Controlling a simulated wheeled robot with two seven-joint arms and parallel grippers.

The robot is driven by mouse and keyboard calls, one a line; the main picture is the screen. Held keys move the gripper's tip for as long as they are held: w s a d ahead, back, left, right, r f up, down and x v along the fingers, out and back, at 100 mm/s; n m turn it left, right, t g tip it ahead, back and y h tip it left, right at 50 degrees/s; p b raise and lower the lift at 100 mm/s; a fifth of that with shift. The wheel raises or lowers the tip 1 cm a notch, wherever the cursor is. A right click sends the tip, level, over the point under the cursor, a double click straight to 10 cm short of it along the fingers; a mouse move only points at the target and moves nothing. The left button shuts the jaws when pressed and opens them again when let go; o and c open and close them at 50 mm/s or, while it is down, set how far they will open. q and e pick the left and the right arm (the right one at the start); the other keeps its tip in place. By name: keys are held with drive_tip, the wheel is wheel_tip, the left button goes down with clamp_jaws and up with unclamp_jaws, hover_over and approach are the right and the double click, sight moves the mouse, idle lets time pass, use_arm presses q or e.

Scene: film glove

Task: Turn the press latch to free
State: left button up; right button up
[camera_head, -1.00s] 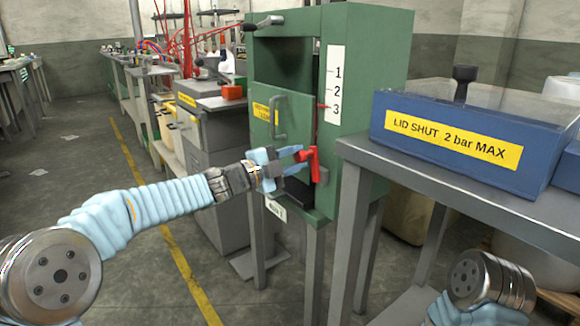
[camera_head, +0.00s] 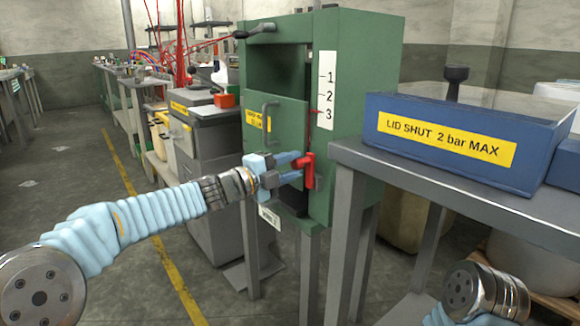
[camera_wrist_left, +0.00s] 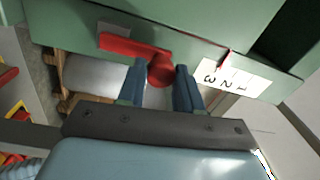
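The green press (camera_head: 345,110) stands in the middle of the head view. Its red latch (camera_head: 307,176) is on the front, low at the right edge of the door (camera_head: 285,130). My left gripper (camera_head: 298,164) is at the latch. In the left wrist view the latch's round red end (camera_wrist_left: 160,71) lies between the two blue fingertips, with gaps on both sides, so the gripper is open around it. The latch's flat red arm (camera_wrist_left: 125,44) runs to the left, beyond the fingers. Contact cannot be told. My right gripper is out of view.
A grey table (camera_head: 470,200) with a blue box (camera_head: 480,135) labelled "LID SHUT 2 bar MAX" stands close on the right. The press door has a grey handle (camera_head: 268,120). A grey cabinet (camera_head: 205,150) stands behind left. The floor at left is clear.

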use_arm(q)
drive_tip(key=o, duration=0.4)
drive_tip(key=v, duration=1.3)
drive_tip(key=shift+s+a, duration=0.2)
drive_tip(key=shift+a, duration=0.1)
drive_tip(key=shift+f, duration=0.1)
